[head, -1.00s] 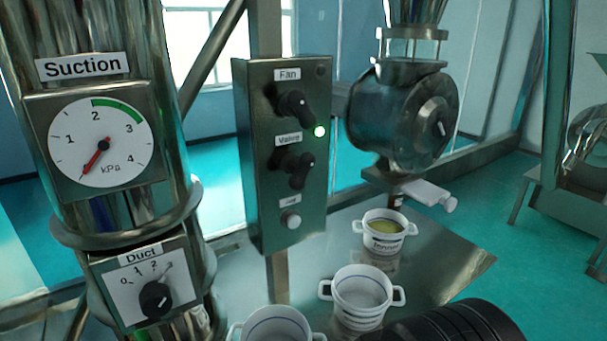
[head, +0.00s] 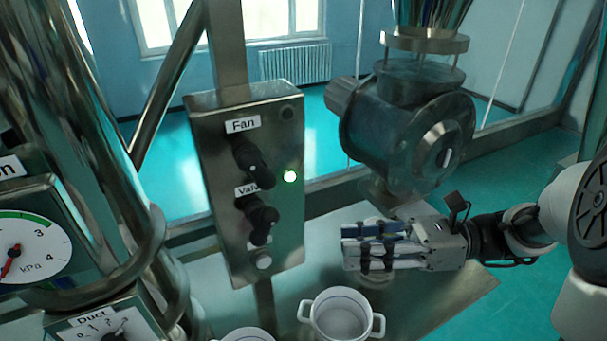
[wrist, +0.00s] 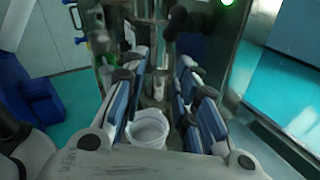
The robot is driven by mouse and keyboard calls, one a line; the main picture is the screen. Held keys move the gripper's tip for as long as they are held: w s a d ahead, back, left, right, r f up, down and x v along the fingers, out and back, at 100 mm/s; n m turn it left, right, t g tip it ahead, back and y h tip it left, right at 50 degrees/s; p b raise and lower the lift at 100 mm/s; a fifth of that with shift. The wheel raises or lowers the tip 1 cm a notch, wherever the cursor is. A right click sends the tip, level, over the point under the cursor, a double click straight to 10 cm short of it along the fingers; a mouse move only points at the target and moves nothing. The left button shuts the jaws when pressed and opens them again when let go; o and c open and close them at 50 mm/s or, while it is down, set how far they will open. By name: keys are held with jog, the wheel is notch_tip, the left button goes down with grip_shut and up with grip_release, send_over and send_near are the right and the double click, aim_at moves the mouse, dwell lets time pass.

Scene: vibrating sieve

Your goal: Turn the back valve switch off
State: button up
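The grey control panel (head: 279,125) stands left of centre in the head view. Its valve knob (head: 259,221) is black, under a partly hidden Valve label (head: 247,189). A similar fan knob (head: 252,163) sits above it, under the Fan label (head: 243,125). My gripper (head: 352,248) is right of the panel, fingers pointing left, apart from the knob. In the wrist view my gripper (wrist: 160,92) is open, with nothing held between its blue-padded fingers. A lit green lamp (wrist: 227,2) shows at the top.
A white pot (head: 342,314) stands below my gripper on the metal table (head: 455,290); another white pot (head: 250,335) is at the bottom edge. A round metal valve housing (head: 405,140) hangs above my gripper. A pressure gauge (head: 35,250) and the duct dial are at left.

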aim_at(261, 231)
jog(key=shift+m+t+y, duration=0.4)
jog(key=shift+m, duration=0.2)
jog(key=a, duration=1)
jog(key=w+a+r, duration=0.1)
jog(key=a, duration=0.5)
jog(key=shift+w+b, duration=0.1)
jog(key=shift+b, duration=0.2)
jog(key=shift+c, duration=0.6)
grip_shut()
